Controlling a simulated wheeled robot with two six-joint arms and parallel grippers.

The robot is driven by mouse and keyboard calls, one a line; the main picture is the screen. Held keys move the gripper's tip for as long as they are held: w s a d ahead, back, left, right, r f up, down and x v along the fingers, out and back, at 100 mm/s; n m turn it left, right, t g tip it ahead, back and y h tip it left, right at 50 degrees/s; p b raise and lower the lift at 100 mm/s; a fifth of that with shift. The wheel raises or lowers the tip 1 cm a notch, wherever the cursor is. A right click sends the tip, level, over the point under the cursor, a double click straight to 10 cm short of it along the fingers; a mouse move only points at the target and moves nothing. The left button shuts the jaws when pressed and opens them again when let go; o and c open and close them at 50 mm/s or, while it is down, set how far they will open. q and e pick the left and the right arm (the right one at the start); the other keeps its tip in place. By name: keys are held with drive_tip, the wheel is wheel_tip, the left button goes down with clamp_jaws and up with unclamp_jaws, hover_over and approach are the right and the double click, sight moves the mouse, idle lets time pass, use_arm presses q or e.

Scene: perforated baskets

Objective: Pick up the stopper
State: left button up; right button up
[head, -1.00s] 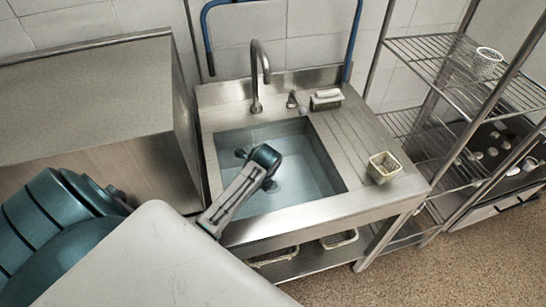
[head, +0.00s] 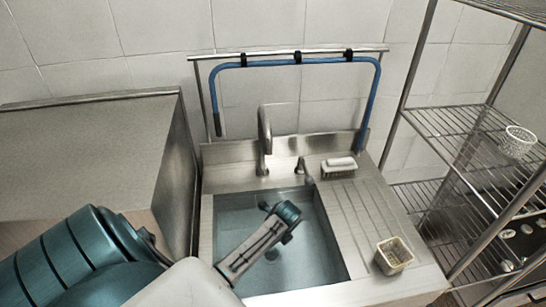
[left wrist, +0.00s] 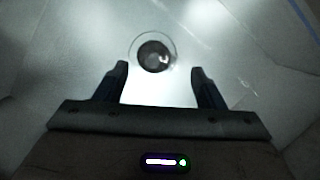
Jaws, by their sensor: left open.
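A dark round piece (left wrist: 155,56), which looks like the stopper, sits inside a pale drain ring on the sink floor in the left wrist view. A bright highlight lies on it. My left gripper (left wrist: 160,86) is open and empty, its two fingers pointing at the round piece. The piece lies just beyond the fingertips, roughly between them and slightly left of centre. In the head view, my left arm reaches down into the sink (head: 330,232), and its wrist hides much of the gripper. My right gripper is not in view.
The tap (head: 264,135) stands behind the sink. A brush (head: 339,169) lies on the back ledge. A small perforated basket (head: 393,256) stands on the drainboard at right. A wire shelf (head: 455,130) holds a white basket (head: 517,141). A blue hose (head: 300,63) runs above.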

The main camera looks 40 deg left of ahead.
use_arm(q)
drive_tip(key=shift+x, duration=1.15)
wheel_tip(320, 180, down, 3)
drive_tip(key=shift+s+f+p, duration=0.1)
drive_tip(key=shift+f+p, duration=0.1)
drive_tip(key=shift+p, duration=0.45)
drive_tip(key=shift+a+f, duration=0.15)
drive_tip(key=shift+f, duration=0.55)
drive_tip(key=shift+c, duration=0.4)
drive_tip(key=shift+r, duration=0.1)
drive_tip(key=c, duration=1.1)
